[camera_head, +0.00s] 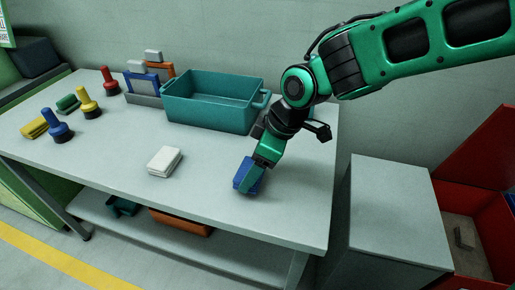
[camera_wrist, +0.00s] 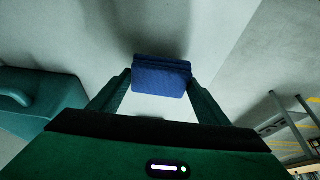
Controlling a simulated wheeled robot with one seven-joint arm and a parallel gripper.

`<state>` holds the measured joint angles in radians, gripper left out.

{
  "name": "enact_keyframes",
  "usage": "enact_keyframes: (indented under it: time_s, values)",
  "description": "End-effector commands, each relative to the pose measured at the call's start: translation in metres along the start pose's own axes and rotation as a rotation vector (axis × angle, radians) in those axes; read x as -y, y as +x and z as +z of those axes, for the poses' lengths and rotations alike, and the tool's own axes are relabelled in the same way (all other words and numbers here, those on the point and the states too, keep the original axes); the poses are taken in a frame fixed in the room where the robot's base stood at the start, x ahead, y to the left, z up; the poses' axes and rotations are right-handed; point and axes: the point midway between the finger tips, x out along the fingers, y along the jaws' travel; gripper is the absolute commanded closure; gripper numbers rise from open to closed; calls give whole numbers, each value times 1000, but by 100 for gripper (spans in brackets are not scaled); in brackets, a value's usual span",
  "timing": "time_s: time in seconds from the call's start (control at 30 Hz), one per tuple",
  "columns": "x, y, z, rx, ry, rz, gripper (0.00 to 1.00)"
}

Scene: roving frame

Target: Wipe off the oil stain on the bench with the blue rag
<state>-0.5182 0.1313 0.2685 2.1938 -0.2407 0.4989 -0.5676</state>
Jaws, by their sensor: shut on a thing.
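The blue rag (camera_head: 243,174) is a folded block between the fingers of my gripper (camera_head: 250,178), low over the right part of the bench (camera_head: 206,205). In the wrist view the blue rag (camera_wrist: 161,76) sits between the two fingertips of my gripper (camera_wrist: 160,90), which are shut on it. I cannot tell whether the rag touches the bench top. I see no oil stain on the visible bench top; the arm and rag hide a little of the surface.
A white folded cloth (camera_head: 164,161) lies left of my gripper. A teal bin (camera_head: 212,118) stands behind. Blue (camera_head: 59,129), yellow (camera_head: 89,104) and red (camera_head: 109,84) handled tools, plus yellow (camera_head: 35,127) and green (camera_head: 68,103) folded cloths, are at the left. The front middle is clear.

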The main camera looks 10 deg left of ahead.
Motion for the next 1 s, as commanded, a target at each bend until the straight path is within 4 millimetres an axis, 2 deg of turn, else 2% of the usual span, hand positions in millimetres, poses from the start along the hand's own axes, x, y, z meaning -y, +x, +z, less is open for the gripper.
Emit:
enact_keyframes:
  time_s: [0.5, 1.0]
  values:
    - [0, -42, -20, -2, -2, 0, 51]
    - [1, -47, -22, 0, -2, -1, 51]
